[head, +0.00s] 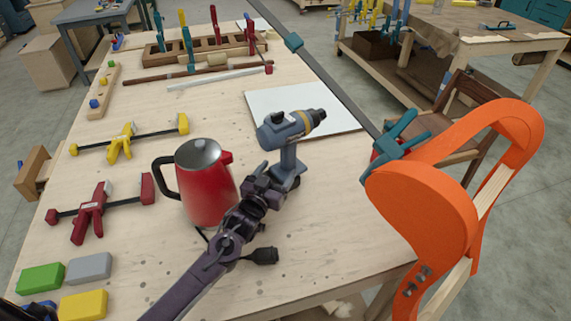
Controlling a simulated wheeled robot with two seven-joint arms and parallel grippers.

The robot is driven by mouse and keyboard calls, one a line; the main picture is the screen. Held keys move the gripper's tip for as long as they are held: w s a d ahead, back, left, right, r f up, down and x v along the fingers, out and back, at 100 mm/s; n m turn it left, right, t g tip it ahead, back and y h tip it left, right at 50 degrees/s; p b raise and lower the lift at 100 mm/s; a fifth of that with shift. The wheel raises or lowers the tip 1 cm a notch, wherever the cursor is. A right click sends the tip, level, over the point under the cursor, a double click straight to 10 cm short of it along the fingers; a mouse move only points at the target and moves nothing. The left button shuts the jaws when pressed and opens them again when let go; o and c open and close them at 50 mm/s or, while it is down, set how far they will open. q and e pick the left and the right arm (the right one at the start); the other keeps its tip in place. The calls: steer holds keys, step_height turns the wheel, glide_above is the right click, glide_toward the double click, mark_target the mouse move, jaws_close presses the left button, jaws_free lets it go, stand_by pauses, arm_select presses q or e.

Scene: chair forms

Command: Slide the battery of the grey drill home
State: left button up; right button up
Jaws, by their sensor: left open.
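The grey drill (288,140) stands upright on the wooden workbench, its tan-ringed chuck pointing right and away. Its blue-grey foot, where the battery (289,178) sits, is partly hidden by my left gripper. I cannot tell how far the battery is seated. My left gripper (275,182) is open, low beside the drill's foot, with its arm coming in from the bottom left. Whether the fingers touch the battery is unclear.
A red kettle (207,184) stands close left of my left gripper. A white board (340,121) lies behind the drill. Clamps (91,212) and coloured blocks (84,303) lie left. An orange chair form (425,212) with a teal clamp (396,145) is right of the bench. The front right bench is mostly clear.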

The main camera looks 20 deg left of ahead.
mark_target(285, 161)
arm_select(q)
steer(key=w, duration=0.1)
steer(key=w+b, duration=0.1)
steer(key=w, duration=0.1)
steer(key=w+b, duration=0.1)
steer(key=w, duration=0.1)
steer(key=shift+d+f, duration=0.15)
steer(key=shift+d, duration=0.1)
steer(key=shift+w+d+b, duration=0.15)
steer(key=shift+w+b, duration=0.4)
steer(key=shift+w, duration=0.35)
steer(key=c, duration=1)
steer(key=o, duration=0.4)
steer(key=c, duration=0.5)
